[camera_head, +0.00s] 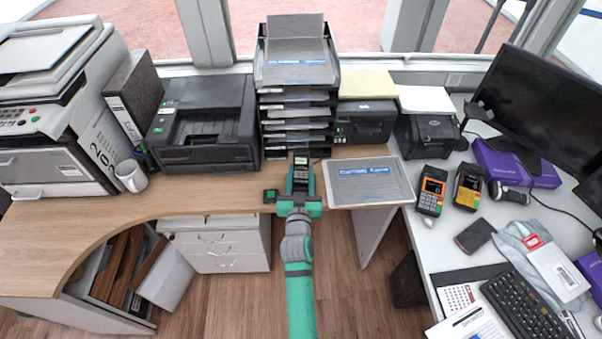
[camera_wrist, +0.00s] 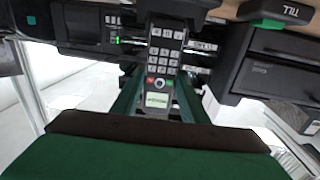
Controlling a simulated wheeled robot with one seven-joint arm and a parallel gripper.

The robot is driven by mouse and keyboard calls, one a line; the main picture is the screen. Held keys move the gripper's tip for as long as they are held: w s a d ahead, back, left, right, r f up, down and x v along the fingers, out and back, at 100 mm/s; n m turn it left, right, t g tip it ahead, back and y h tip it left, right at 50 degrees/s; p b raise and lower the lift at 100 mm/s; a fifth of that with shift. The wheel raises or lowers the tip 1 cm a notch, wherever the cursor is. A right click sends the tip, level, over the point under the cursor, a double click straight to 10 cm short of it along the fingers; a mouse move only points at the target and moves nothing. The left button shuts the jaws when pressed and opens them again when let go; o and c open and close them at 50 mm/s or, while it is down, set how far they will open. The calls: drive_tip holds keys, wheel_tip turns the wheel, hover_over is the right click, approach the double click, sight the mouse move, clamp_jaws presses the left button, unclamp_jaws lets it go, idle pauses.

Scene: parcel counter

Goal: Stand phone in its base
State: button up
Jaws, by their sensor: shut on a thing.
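The phone (camera_head: 301,171) is a dark handset with a pale screen, held between the green fingers of my gripper (camera_head: 301,178) at the desk's front part, below the tray stack. A small black block with a green top (camera_head: 270,195), possibly the base, sits at the desk edge just left of my gripper. The phone is apart from this block.
A stack of black trays (camera_head: 296,110) and a black printer (camera_head: 204,122) stand behind. A grey document tray (camera_head: 367,182) lies right of my gripper. A white mug (camera_head: 131,176) stands left. Bare wood (camera_head: 205,190) lies left of the block.

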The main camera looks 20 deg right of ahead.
drive_tip(key=shift+f, duration=0.65)
drive_tip(key=o, duration=1.2)
drive_tip(key=shift+o, duration=0.2)
drive_tip(key=v, duration=1)
drive_tip(key=shift+s, duration=0.4)
drive_tip(key=shift+a, duration=0.1)
